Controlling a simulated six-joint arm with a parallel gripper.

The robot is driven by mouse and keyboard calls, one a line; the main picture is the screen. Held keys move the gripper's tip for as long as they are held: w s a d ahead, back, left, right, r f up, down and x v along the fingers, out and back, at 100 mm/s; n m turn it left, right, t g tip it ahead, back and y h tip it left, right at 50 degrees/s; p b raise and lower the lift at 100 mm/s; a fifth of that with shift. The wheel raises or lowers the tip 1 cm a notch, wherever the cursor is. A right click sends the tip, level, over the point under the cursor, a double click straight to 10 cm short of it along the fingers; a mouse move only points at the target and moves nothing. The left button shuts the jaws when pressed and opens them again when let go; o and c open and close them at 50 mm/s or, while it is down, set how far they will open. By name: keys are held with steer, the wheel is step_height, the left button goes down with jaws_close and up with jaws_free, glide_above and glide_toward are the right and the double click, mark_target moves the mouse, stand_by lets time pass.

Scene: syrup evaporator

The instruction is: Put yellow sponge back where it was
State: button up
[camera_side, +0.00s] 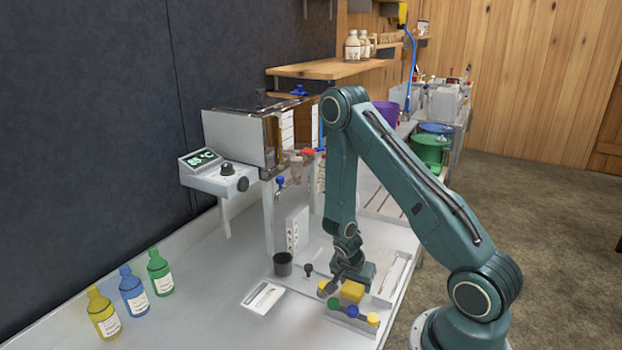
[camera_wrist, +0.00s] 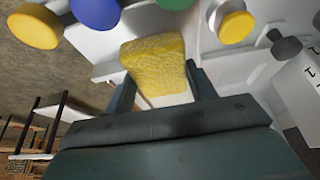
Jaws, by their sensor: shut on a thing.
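The yellow sponge (camera_side: 352,291) is a small block at the front right of the grey bench. In the wrist view the sponge (camera_wrist: 155,62) sits between the two fingers of my gripper (camera_wrist: 160,85), and the gripper is shut on it. In the side view my gripper (camera_side: 350,280) points down just above the bench, behind a rack with coloured round knobs. I cannot tell whether the sponge touches the surface below it.
A green knob (camera_side: 333,304), a blue knob (camera_side: 352,311) and a yellow knob (camera_side: 373,319) stand close in front. Three bottles (camera_side: 132,290) stand farther left, with clear bench between.

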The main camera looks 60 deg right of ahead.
mark_target(353, 287)
steer(key=shift+f, duration=1.65)
steer(key=shift+f, duration=0.1)
steer(key=o, duration=0.7)
steer(key=v, duration=1.2)
